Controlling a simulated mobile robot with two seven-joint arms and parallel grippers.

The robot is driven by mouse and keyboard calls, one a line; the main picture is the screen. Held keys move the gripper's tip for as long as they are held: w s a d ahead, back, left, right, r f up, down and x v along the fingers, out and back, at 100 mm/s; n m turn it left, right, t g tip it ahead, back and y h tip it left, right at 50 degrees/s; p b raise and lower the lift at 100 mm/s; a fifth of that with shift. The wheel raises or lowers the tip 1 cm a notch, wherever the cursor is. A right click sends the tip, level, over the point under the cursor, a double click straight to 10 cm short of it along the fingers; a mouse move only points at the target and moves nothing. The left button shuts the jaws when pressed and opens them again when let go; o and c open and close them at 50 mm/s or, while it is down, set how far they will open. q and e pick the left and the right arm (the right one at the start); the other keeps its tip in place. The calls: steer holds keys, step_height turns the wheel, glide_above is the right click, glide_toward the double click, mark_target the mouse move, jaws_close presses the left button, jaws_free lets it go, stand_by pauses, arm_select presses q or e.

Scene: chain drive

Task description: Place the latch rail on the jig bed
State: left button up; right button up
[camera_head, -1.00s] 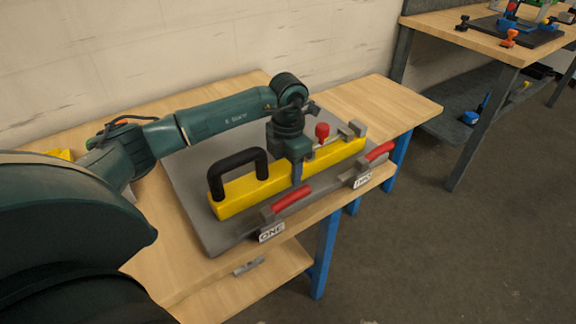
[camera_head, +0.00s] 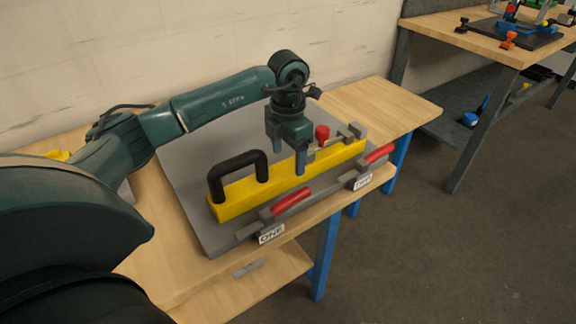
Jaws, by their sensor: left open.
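The latch rail looks to be the long yellow bar (camera_head: 235,205) with a black arched handle (camera_head: 237,172) at its left end and a red knob (camera_head: 322,133) near its right end. It lies along the grey jig bed (camera_head: 190,185) on the wooden bench. My left gripper (camera_head: 288,165) is open, pointing down at the middle of the bar. One finger shows in front of the bar's near side and the other to its left. I cannot tell whether they touch it. My right gripper is not in view.
Two red-handled clamps stand along the bed's front edge, one by label ONE (camera_head: 271,233) and one by label TWO (camera_head: 362,181). The bench (camera_head: 385,105) is clear at the right. A second bench (camera_head: 465,35) with a fixture stands at the back right.

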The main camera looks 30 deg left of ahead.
mark_target(288, 167)
arm_select(q)
step_height(288, 167, up, 7)
steer(key=shift+r, duration=0.2)
stand_by(0.5)
